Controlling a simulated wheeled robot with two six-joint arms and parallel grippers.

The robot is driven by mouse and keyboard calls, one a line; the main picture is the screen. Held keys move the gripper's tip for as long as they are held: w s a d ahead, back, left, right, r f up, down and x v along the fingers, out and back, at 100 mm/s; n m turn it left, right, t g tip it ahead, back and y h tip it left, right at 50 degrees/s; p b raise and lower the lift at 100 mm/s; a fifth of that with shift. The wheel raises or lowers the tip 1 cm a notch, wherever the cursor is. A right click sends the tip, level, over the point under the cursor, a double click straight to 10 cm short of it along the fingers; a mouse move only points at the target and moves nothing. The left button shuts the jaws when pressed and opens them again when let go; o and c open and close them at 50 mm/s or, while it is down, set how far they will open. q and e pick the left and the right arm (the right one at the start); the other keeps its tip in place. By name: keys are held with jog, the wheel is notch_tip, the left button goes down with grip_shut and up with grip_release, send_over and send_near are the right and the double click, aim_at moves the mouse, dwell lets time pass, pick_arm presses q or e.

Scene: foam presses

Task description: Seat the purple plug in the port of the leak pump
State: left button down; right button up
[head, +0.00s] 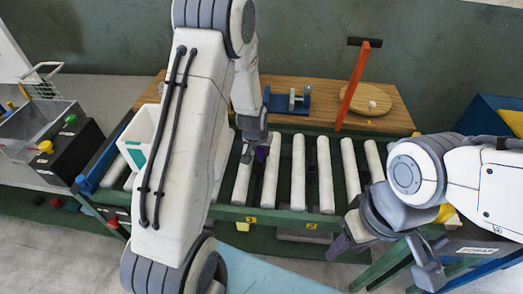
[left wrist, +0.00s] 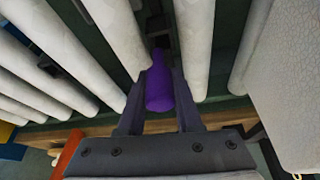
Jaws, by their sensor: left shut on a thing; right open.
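My left gripper (head: 254,146) points down over the roller conveyor (head: 298,170) and is shut on the purple plug (head: 261,154). In the left wrist view, the purple plug (left wrist: 165,85) is bottle-shaped, with its narrow end pointing away from the gripper, and sits between the two dark fingers of my left gripper (left wrist: 160,82). It is over a gap between two pale rollers; I cannot tell whether it touches them. My right gripper (head: 385,258) is open and empty at the front right, by the conveyor's end. I cannot make out the leak pump or its port for certain.
A wooden board behind the conveyor carries a blue clamp-like device (head: 287,101), a round wooden disc (head: 367,99) and an upright orange bar (head: 358,85). A white bin (head: 139,135) is partly behind my left arm. A black box with coloured knobs (head: 68,145) stands at left.

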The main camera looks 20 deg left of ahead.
pick_arm(q)
jog(key=shift+f+b, duration=0.4)
jog(key=shift+f, duration=0.2)
jog(key=c, duration=0.6)
grip_release()
jog(key=shift+r, duration=0.15)
